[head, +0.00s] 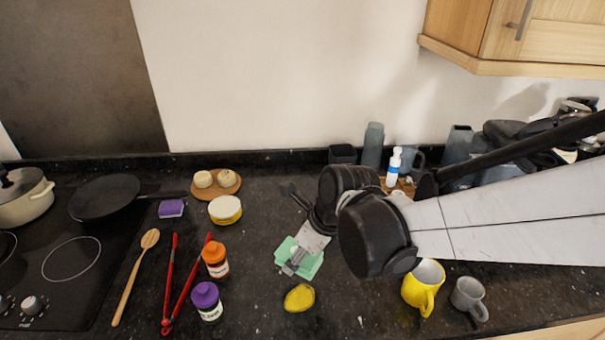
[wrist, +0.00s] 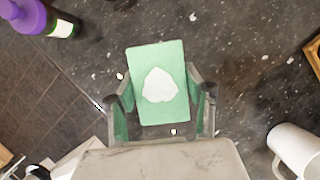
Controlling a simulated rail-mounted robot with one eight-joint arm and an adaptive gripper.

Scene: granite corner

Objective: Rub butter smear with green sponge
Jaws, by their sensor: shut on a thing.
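The green sponge (head: 312,264) is at the middle of the dark counter in the head view, partly hidden by my gripper (head: 294,261). In the wrist view the sponge (wrist: 157,109) lies between the two fingers of my gripper (wrist: 158,100), which is shut on it. A whitish patch (wrist: 159,86) shows on the sponge's face. Contact between sponge and counter is unclear.
Orange-capped (head: 215,259) and purple-capped (head: 207,301) bottles and red tongs (head: 172,285) stand or lie to the left. A yellow mug (head: 423,287) and a grey mug (head: 468,297) stand to the right. A purple sponge (head: 171,208) lies farther back.

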